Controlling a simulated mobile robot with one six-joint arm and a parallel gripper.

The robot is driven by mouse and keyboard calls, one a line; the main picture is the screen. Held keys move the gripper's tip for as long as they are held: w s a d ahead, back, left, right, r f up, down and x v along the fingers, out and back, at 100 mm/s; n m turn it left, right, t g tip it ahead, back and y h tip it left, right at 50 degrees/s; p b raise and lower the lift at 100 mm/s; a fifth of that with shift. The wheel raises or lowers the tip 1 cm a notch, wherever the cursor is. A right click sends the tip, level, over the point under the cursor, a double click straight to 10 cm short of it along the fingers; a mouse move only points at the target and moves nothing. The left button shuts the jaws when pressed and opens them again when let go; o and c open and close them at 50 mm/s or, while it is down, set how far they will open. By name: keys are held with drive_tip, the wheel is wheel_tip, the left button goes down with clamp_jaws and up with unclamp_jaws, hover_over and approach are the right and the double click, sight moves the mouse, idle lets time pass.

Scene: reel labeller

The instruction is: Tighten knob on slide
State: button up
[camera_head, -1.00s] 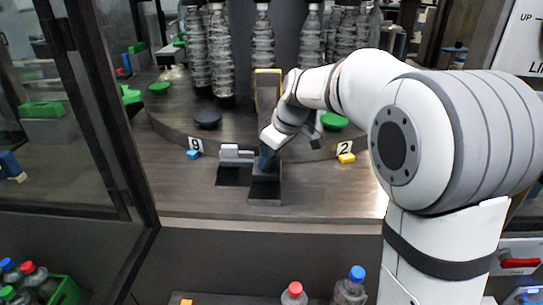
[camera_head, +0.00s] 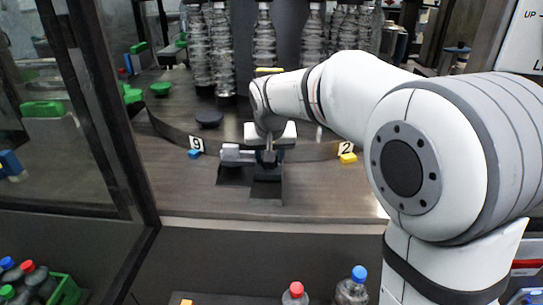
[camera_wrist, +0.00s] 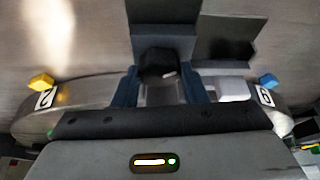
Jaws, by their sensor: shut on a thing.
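The slide is a dark grey bracket with a flat base (camera_head: 266,188) on the brown work surface, near the middle of the head view. In the wrist view its dark block (camera_wrist: 165,42) lies at the top centre. A black knob (camera_wrist: 158,66) shows in front of that block, between the two dark blue fingers of my gripper (camera_wrist: 160,92). My gripper is shut on the knob, and it also shows in the head view (camera_head: 268,158), pointing at the slide. The knob is hidden there by the gripper and wrist.
A light grey block (camera_head: 237,154) stands just left of the gripper. A blue piece (camera_head: 193,154) lies by label 9 (camera_head: 197,143) and a yellow piece (camera_head: 348,158) by label 2. Stacked clear bottles (camera_head: 264,40) stand behind. The front of the surface is clear.

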drive_tip(key=m, duration=0.2)
drive_tip(key=m+h+b, duration=0.1)
drive_tip(key=shift+a+m+h, duration=0.2)
drive_tip(key=shift+m+h, duration=0.1)
drive_tip(key=shift+m, duration=0.1)
drive_tip(key=m+h, duration=0.1)
drive_tip(key=m, duration=0.2)
drive_tip(key=shift+w+a+m+g+b, duration=0.1)
drive_tip(key=shift+m+g+b, duration=0.2)
drive_tip(key=shift+b, duration=0.1)
drive_tip(key=m+g, duration=0.1)
drive_tip(key=m, duration=0.2)
drive_tip(key=m+h, duration=0.1)
drive_tip(key=m, duration=0.1)
drive_tip(key=shift+w+a+m+g+h, duration=0.1)
drive_tip(key=shift+w+m+g+h, duration=0.05)
drive_tip(key=shift+m+g+h, duration=0.2)
drive_tip(key=shift+m, duration=0.35)
drive_tip(key=o, duration=0.7)
drive_tip(key=shift+r, duration=0.1)
drive_tip(key=v, duration=0.7)
drive_tip(key=shift+a+r+p, duration=0.25)
drive_tip(key=shift+r+p, duration=0.05)
drive_tip(key=shift+p, duration=0.1)
